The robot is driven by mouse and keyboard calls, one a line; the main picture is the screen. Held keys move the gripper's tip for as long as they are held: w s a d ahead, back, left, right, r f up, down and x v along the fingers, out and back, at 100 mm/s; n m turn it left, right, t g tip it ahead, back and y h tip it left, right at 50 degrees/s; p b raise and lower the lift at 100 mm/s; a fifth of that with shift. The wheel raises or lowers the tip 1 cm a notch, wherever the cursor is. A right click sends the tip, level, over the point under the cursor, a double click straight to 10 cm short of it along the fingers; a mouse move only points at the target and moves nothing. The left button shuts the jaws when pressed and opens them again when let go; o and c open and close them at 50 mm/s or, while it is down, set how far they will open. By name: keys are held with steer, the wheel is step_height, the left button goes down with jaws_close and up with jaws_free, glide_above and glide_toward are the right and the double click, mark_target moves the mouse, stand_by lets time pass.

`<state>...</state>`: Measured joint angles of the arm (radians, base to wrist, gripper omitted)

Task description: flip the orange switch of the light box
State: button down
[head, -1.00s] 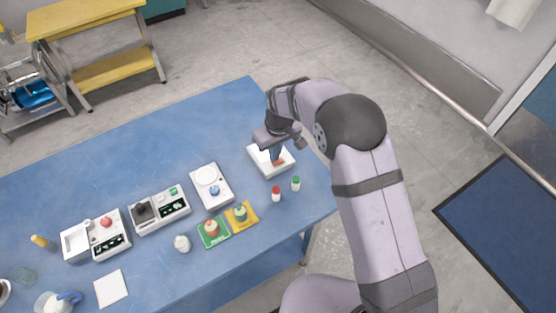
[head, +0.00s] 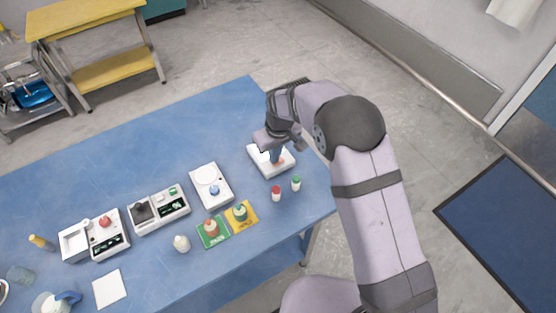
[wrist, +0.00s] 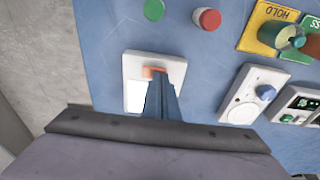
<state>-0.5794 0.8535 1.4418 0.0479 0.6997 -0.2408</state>
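The light box (head: 258,157) is a white flat box near the right end of the blue table; it also shows in the wrist view (wrist: 176,70). Its orange switch (wrist: 148,71) sits on the upper part of the box in the wrist view. The switch is partly hidden by my fingers. My gripper (wrist: 160,78) points down over the box with its fingers together and nothing seen between them. The fingertips are at the switch; I cannot tell whether they touch it. In the head view, my gripper (head: 275,158) covers part of the box.
The table left of the box's far side is clear.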

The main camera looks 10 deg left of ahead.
steer(key=shift+f, duration=0.2)
steer(key=shift+d, duration=0.1)
step_height(320, 180, up, 7)
steer(key=p, duration=0.4)
steer(key=shift+p, duration=0.4)
stand_by(0.5)
steer(key=s+d+r+m, duration=0.2)
steer(key=s+d+r, duration=0.1)
steer(key=d, duration=0.6)
steer(key=s+d+r+m, duration=0.2)
steer(key=s+d+r, duration=0.15)
steer(key=d, duration=0.45)
steer(key=s+d+r+m+g+h, duration=0.1)
steer(key=s+d+m, duration=0.4)
steer(key=s+d, duration=0.7)
steer(key=s, duration=0.3)
steer(key=shift+s+d, duration=0.4)
